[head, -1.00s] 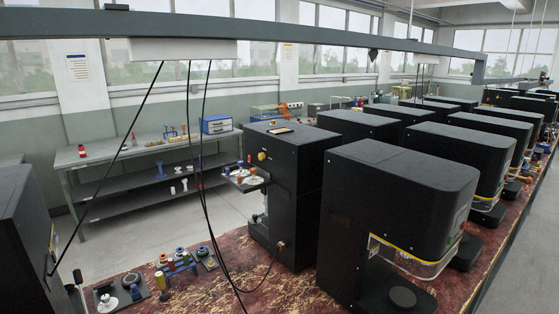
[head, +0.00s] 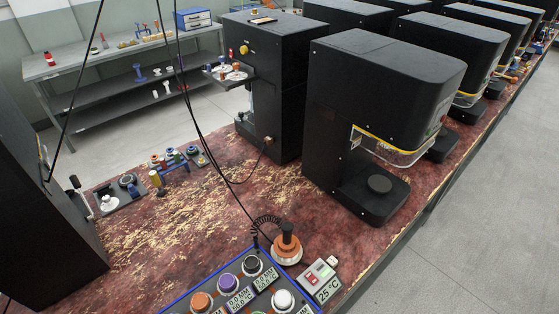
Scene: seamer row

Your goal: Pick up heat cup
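No object is plainly marked as the heat cup. An orange round piece with a black upright handle (head: 286,245) stands on a pale base on the red-brown bench, with a coiled black cable beside it. A blue-edged panel (head: 207,277) at the bottom holds an orange round piece (head: 201,301), a purple one (head: 229,283), a black one (head: 252,265) and a white one (head: 282,299), with small readout labels. The panel's lower part is cut off by the frame. Neither of my grippers shows in the head view.
A small box reading 25 °C (head: 320,281) sits right of the orange piece. Black machines (head: 385,100) line the bench (head: 205,225). A small rack of coloured parts (head: 175,168) stands at left. Black cables (head: 197,110) hang across the view. The bench's middle is largely clear.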

